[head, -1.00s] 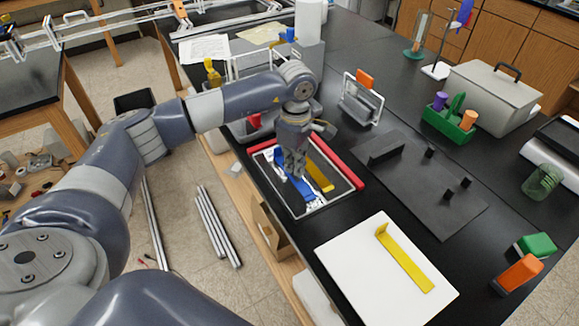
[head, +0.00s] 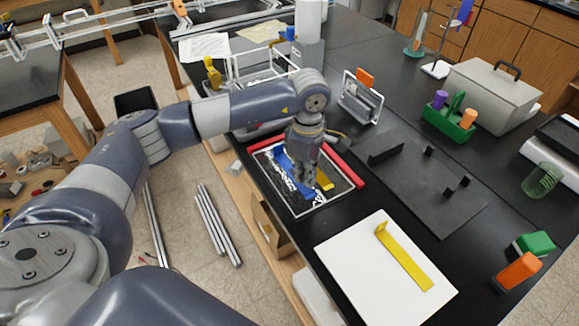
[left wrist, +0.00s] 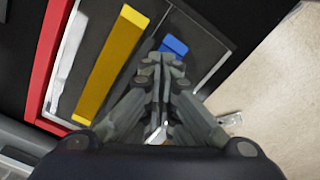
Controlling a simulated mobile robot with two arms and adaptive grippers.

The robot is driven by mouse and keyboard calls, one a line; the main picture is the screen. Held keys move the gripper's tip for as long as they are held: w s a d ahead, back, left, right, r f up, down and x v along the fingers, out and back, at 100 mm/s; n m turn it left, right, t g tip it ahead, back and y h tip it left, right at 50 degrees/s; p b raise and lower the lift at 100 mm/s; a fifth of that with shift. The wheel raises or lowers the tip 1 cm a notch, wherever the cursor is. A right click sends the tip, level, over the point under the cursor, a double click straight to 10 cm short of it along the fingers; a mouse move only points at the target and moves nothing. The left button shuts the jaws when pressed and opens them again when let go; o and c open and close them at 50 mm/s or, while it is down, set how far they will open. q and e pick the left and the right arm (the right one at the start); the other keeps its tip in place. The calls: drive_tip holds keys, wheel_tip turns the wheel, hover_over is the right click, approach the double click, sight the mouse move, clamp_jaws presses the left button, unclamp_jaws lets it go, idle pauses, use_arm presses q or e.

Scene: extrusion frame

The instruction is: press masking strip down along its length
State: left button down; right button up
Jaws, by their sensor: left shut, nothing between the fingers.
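A blue strip (head: 287,174), which looks like the masking strip, lies in a dark panel with a light rim (head: 268,185) on the black bench. My left gripper (head: 304,184) points down over the panel, shut and empty, and hides part of the strip. In the left wrist view the closed fingertips (left wrist: 166,62) are right at the blue strip (left wrist: 174,47); I cannot tell whether they touch it. A yellow strip (left wrist: 112,66) lies beside it in the same panel. My right gripper is out of view.
Red bars (head: 347,167) edge the panel. A white board (head: 355,262) with a bent yellow strip (head: 408,262) lies at the near right. A dark plate with small upright blocks (head: 387,151) is to the right. A wire rack (head: 262,65) stands behind.

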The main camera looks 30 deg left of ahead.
use_arm(q)
drive_tip(key=shift+f+b, duration=0.95)
drive_tip(key=shift+f, duration=0.05)
idle(0.3)
drive_tip(key=shift+s+r, duration=0.1)
drive_tip(key=shift+s, duration=0.1)
idle(1.4)
drive_tip(key=shift+r, duration=0.85)
